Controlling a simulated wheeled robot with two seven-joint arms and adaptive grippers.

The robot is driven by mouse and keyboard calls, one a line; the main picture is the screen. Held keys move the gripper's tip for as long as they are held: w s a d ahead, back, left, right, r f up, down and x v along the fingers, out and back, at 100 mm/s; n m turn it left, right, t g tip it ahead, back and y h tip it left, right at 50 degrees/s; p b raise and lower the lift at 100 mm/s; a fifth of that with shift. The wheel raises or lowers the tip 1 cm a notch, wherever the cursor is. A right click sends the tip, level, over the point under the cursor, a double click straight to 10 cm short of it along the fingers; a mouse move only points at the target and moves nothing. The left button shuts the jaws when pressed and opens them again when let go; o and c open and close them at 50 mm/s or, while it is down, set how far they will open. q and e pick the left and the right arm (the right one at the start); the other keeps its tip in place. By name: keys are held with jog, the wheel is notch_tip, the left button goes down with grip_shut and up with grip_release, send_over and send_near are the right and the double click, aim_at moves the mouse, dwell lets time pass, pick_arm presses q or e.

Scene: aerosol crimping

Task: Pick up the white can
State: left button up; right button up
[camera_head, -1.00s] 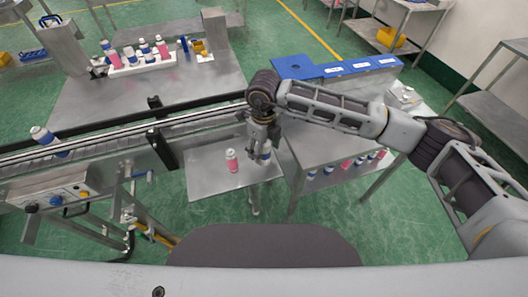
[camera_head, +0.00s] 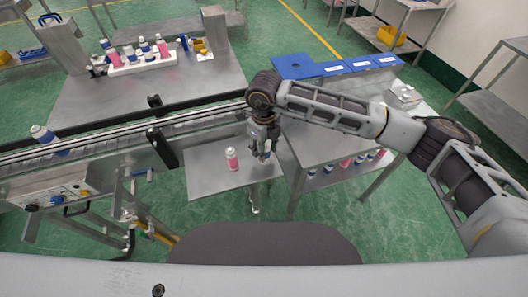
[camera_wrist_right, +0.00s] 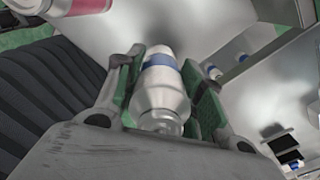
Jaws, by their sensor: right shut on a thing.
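The white can (camera_wrist_right: 163,85) with a blue band sits between the green-padded fingers of my right gripper (camera_wrist_right: 162,68) in the right wrist view. The fingers are shut on its sides. In the head view, my right gripper (camera_head: 262,153) points down over the right side of the small metal table (camera_head: 207,183); the fingers mostly hide the can there. My left gripper is not in view.
A pink and white can (camera_head: 232,159) stands on the small table, just left of my right gripper. A conveyor (camera_head: 110,138) runs behind it. A shelf table (camera_head: 325,148) with several cans below stands to the right. A rack of cans (camera_head: 142,62) is at the back left.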

jog(key=shift+r, duration=0.1)
notch_tip(320, 180, up, 8)
jog(key=shift+r+b, duration=0.25)
jog(key=shift+b, duration=0.5)
jog(key=shift+r, duration=0.65)
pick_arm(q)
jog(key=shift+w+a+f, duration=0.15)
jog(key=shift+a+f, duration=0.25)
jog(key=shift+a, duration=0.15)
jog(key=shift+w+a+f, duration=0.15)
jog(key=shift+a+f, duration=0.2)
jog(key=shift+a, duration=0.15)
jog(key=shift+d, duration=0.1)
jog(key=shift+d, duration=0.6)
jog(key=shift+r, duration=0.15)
